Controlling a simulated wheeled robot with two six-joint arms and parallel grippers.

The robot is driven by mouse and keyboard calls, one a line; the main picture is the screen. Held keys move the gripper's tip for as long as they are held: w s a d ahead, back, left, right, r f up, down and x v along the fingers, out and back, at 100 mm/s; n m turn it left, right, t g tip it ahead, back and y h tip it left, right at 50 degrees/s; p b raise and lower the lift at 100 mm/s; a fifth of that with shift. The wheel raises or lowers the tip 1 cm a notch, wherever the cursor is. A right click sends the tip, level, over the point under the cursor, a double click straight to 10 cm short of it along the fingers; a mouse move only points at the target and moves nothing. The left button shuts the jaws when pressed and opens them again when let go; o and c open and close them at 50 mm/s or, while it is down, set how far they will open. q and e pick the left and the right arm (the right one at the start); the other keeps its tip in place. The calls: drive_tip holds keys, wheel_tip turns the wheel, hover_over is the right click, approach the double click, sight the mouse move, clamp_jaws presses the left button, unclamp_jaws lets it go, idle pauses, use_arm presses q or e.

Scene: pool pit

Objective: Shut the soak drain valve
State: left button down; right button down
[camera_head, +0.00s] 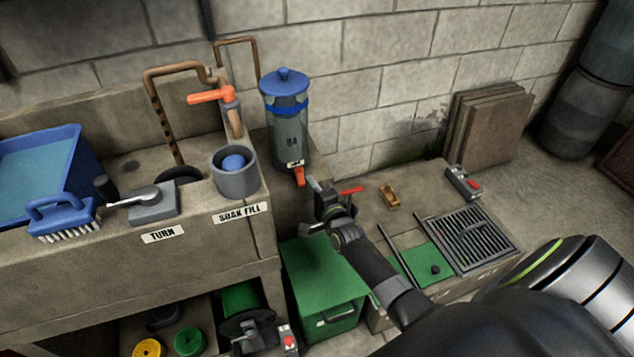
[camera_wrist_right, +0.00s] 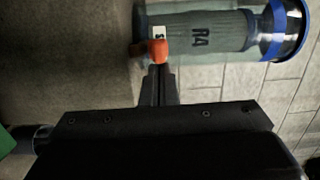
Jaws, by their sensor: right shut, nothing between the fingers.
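A clear canister marked R4 (camera_head: 290,130) with a blue lid stands by the block wall, and an orange tap (camera_head: 299,176) sits low on its front. In the right wrist view the canister (camera_wrist_right: 200,38) lies sideways with the orange tap (camera_wrist_right: 157,49) at the fingertips. My right gripper (camera_head: 316,186) is shut and empty, just below and right of the tap; whether it touches cannot be told. A red lever (camera_head: 351,190) shows just beyond the gripper, its base partly hidden. An orange lever tap (camera_head: 211,96) stands above the SOAK FILL label (camera_head: 240,213). No drain label is readable.
A grey cup (camera_head: 236,182) with a blue ball, a TURN lever block (camera_head: 154,205), a blue brush (camera_head: 62,217) and a blue tub stand left. A green box (camera_head: 322,290) is below my right arm. A drain grate (camera_head: 470,240) and wooden block (camera_head: 389,196) lie right.

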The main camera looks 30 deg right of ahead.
sight(300, 186)
drive_tip(key=shift+a, duration=0.25)
drive_tip(key=shift+w+a, duration=0.25)
drive_tip(key=shift+a, duration=1)
drive_tip(key=shift+w+a, duration=0.3)
drive_tip(key=shift+a, duration=0.3)
drive_tip(key=shift+w+a, duration=0.35)
drive_tip(key=shift+a, duration=0.15)
